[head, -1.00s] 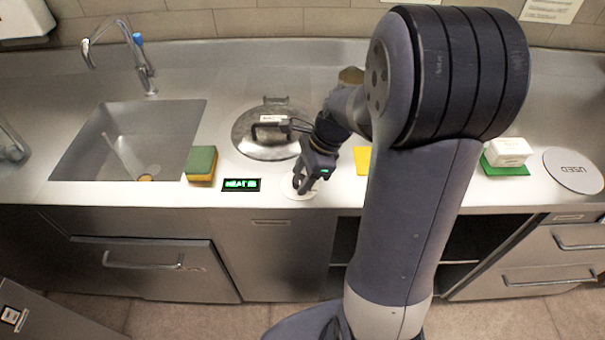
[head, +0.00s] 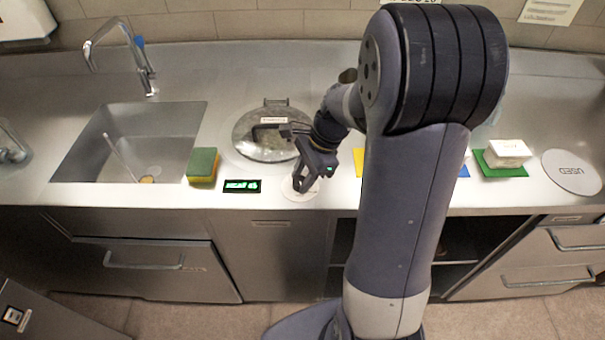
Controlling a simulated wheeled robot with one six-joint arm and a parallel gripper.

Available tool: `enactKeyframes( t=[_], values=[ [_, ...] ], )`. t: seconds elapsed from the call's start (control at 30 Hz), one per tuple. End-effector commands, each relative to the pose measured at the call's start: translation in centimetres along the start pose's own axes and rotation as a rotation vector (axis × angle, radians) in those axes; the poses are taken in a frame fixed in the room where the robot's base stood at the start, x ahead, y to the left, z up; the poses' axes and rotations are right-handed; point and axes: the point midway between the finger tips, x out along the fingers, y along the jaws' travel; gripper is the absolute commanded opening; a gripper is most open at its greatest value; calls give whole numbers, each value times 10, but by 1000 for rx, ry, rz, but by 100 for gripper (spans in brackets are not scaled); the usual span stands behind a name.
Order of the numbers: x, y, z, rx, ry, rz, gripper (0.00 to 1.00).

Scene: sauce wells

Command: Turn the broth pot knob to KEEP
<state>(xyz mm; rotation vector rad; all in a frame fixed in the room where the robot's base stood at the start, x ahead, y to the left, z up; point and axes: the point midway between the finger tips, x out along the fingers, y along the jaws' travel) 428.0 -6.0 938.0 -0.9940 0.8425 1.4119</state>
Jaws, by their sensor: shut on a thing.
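The broth pot (head: 271,131), with a round metal lid and a dark handle, is sunk in the counter left of my arm. A small display (head: 242,186) with green lit characters lies in front of it; its text is too blurred to read. My gripper (head: 301,187) points down at the pale round knob plate (head: 303,194) on the counter, right of the display. It is shut on the knob, which is mostly hidden between the fingers. The knob's marks and pointer cannot be made out.
A green and yellow sponge (head: 203,166) stands between the sink (head: 130,140) and the display. Right of my arm, a white block (head: 508,150) sits on a green mat (head: 503,170), beside a round plate marked USED (head: 573,171). Yellow and blue pieces show partly behind my arm.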

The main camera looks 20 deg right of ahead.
Motion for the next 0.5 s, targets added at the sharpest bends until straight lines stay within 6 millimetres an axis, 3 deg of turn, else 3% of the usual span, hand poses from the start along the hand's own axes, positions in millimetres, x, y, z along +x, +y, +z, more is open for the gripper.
enactKeyframes(
  t=[0.5],
  values=[
    [-2, -4, 1, -450, -26, 187, 11]
  ],
)
